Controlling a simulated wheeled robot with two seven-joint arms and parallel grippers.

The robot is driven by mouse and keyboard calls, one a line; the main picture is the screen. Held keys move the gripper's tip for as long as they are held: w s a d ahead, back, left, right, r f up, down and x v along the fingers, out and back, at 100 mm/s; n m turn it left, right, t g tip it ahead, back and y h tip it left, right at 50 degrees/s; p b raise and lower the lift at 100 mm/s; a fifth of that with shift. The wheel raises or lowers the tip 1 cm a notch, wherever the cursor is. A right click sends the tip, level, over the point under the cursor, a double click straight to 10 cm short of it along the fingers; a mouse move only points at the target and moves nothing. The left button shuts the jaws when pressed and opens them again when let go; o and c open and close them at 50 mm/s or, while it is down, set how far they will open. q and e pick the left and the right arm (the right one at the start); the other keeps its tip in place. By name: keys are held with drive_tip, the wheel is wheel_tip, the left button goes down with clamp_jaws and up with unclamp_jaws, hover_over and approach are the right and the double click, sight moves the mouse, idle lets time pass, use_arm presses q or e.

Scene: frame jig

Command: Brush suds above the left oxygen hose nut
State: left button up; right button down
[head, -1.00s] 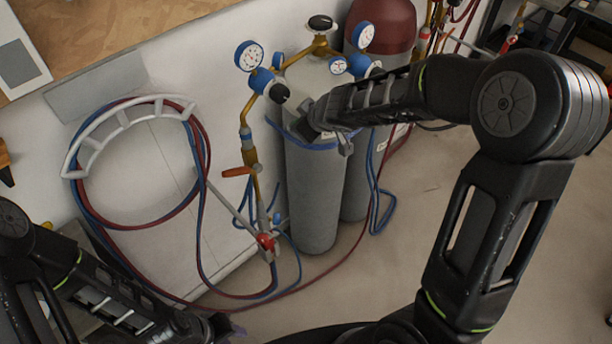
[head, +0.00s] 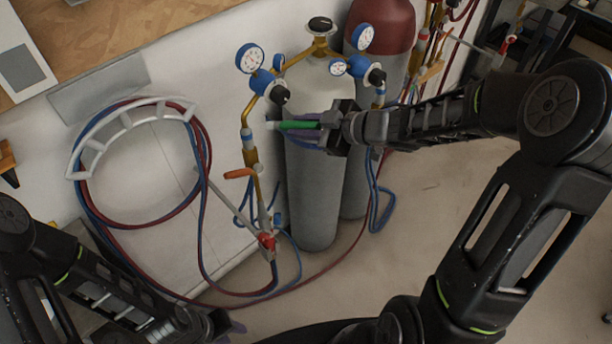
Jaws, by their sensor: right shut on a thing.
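My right gripper (head: 312,132) is shut on a green-handled brush (head: 296,125) in front of the grey cylinder. The brush lies nearly level, its pale tip pointing left at the brass pipe of the left regulator (head: 262,83). A blue collar, seemingly the left hose nut (head: 246,133), sits on that pipe just left of the tip. A small gap shows between tip and pipe; depth is hard to judge. No suds can be made out. My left gripper (head: 222,326) is low at the bottom edge, mostly hidden by its own arm; its jaws are unclear.
Red and blue hoses hang on a white rack (head: 128,120) at left. A torch with a red knob (head: 266,241) hangs below the pipe.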

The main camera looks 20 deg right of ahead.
drive_tip(key=s+a+r+n+g+y, duration=0.1)
drive_tip(key=s+r+n+y, duration=0.25)
drive_tip(key=s, duration=0.25)
wheel_tip(320, 180, down, 15)
drive_tip(key=b, duration=0.4)
drive_tip(key=shift+a+r+m, duration=0.2)
drive_tip(key=shift+a+m, duration=0.05)
drive_tip(key=shift+m, duration=0.1)
drive_tip(key=shift+s, duration=0.1)
drive_tip(key=shift+b, duration=0.3)
drive_tip(key=w+a+b, duration=0.1)
drive_tip(key=w+a, duration=0.1)
drive_tip(key=w, duration=0.3)
drive_tip(key=shift+w, duration=0.3)
drive_tip(key=shift+w+a, duration=0.4)
drive_tip(key=shift+w, duration=0.3)
